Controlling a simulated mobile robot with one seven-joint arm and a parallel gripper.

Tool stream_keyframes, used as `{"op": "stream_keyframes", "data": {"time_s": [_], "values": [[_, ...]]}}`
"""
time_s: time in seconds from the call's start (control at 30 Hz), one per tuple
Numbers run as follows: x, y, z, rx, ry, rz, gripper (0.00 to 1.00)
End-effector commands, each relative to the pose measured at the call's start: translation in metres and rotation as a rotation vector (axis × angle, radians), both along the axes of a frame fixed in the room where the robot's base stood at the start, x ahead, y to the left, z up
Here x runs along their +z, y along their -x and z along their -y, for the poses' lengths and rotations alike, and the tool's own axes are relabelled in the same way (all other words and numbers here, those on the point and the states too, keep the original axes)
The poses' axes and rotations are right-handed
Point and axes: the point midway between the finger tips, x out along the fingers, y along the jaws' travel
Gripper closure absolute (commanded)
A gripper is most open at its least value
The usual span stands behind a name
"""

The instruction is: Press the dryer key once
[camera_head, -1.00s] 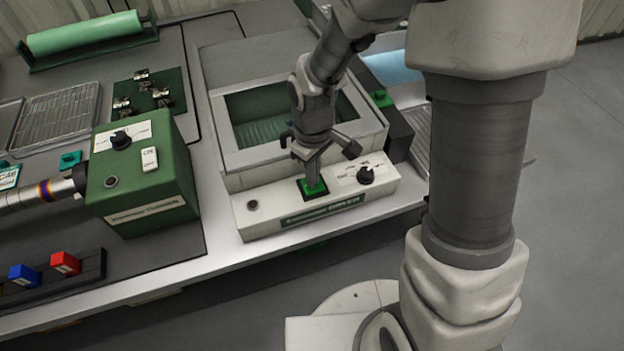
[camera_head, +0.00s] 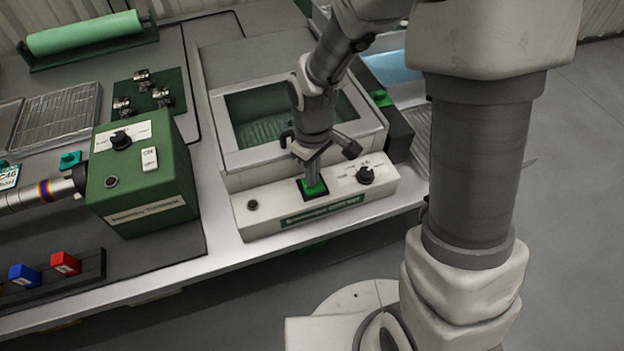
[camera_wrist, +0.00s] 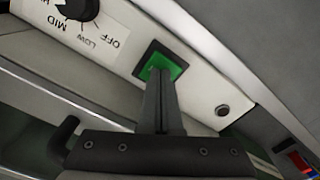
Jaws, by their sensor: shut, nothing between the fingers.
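A square green key (camera_head: 313,188) in a black frame sits on the white front panel (camera_head: 270,208) of a grey-white unit. It also shows in the wrist view (camera_wrist: 168,64). The panel's label is too blurred to read. My gripper (camera_head: 312,176) points down at this key, its fingers shut and empty. In the wrist view the fingertips (camera_wrist: 160,78) overlap the key's near edge. I cannot tell whether they touch it or whether it is pressed in.
A dark knob (camera_head: 365,175) stands right of the key, and a small round button (camera_head: 252,205) left. The glass-topped basin (camera_head: 265,115) lies behind. A green control box (camera_head: 150,180) with a white switch is to the left, near red (camera_head: 65,263) and blue (camera_head: 24,275) blocks.

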Motion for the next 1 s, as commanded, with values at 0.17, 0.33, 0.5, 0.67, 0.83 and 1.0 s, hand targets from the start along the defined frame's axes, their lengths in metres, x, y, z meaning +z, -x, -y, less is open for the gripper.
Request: {"op": "stream_keyframes", "data": {"time_s": [0.17, 0.33, 0.5, 0.67, 0.83, 1.0], "values": [[-0.002, 0.000, 0.000, 0.000, 0.001, -0.001, 1.00], [-0.001, 0.000, 0.000, 0.000, 0.001, -0.001, 1.00], [0.008, 0.000, 0.000, 0.000, 0.000, 0.000, 1.00], [0.028, 0.000, 0.000, 0.000, 0.000, 0.000, 1.00], [0.049, 0.000, 0.000, 0.000, 0.000, 0.000, 1.00], [0.069, 0.000, 0.000, 0.000, 0.000, 0.001, 1.00]]}}
